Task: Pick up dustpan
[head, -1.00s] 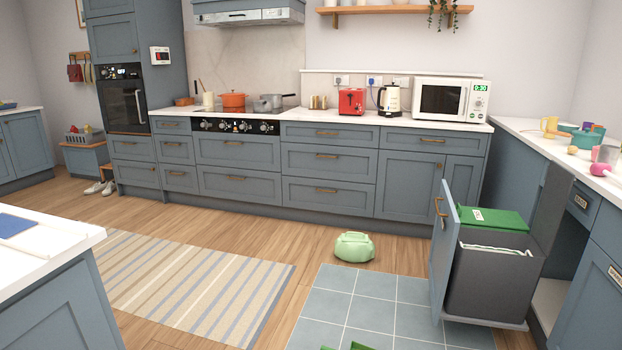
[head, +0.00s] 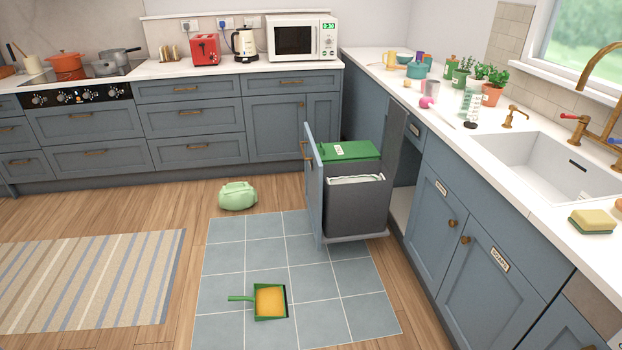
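A green dustpan (head: 270,301) lies on the blue-grey tiled patch of floor in the lower middle of the head view. Its inside looks orange-yellow, and its short green handle points left. It lies flat, with nothing touching it. Neither of my grippers shows in the head view.
A pulled-out bin drawer (head: 354,206) with a green lid juts over the far right of the tiles (head: 240,255). A light green bag-like item (head: 238,196) sits on the wood floor. A striped rug (head: 90,280) lies left. Sink cabinets (head: 480,260) line the right.

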